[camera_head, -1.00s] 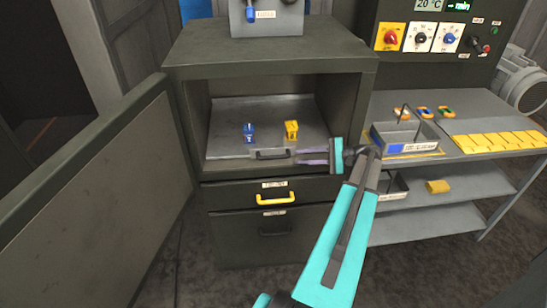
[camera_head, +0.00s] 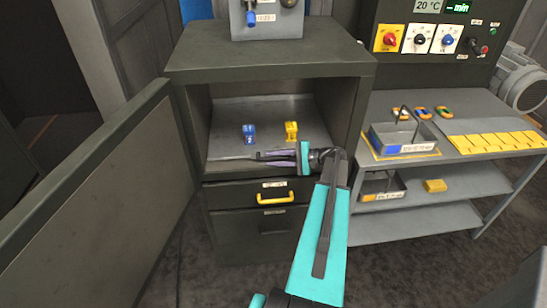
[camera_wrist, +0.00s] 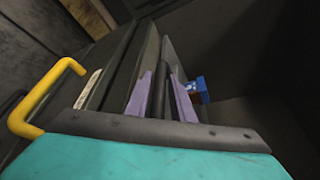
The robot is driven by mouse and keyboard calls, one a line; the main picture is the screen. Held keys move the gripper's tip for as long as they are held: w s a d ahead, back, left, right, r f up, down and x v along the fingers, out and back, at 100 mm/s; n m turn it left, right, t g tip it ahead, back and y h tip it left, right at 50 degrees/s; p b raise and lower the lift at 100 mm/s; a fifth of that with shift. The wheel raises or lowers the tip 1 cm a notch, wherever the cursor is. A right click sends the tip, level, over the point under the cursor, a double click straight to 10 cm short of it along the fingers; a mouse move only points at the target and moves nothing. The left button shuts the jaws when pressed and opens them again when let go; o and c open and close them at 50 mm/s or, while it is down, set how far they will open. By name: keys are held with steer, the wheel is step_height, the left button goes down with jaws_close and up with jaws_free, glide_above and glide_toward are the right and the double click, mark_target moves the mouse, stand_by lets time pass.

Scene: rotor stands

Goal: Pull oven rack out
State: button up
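The oven rack (camera_head: 268,108) is a grey metal tray inside the open cabinet oven (camera_head: 343,100). A blue piece (camera_head: 249,134) and a yellow piece (camera_head: 291,131) stand on it. My gripper (camera_head: 262,156) is at the rack's front edge, reaching in from the right. In the wrist view its two purple fingers (camera_wrist: 163,100) lie on either side of the dark rack handle (camera_wrist: 160,88). They look spread, with the handle between them. In the head view the gripper mostly hides the handle. The blue piece also shows in the wrist view (camera_wrist: 197,90).
The oven door (camera_head: 110,200) stands open at the left. Below the rack is a drawer with a yellow handle (camera_head: 275,199). A shelf table (camera_head: 450,165) with a grey carrier (camera_head: 403,138) stands at the right. The floor in front is clear.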

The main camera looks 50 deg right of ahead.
steer(key=shift+w, duration=0.1)
steer(key=shift+c, duration=0.5)
jaws_close()
steer(key=shift+a+f, duration=0.1)
steer(key=shift+a, duration=0.05)
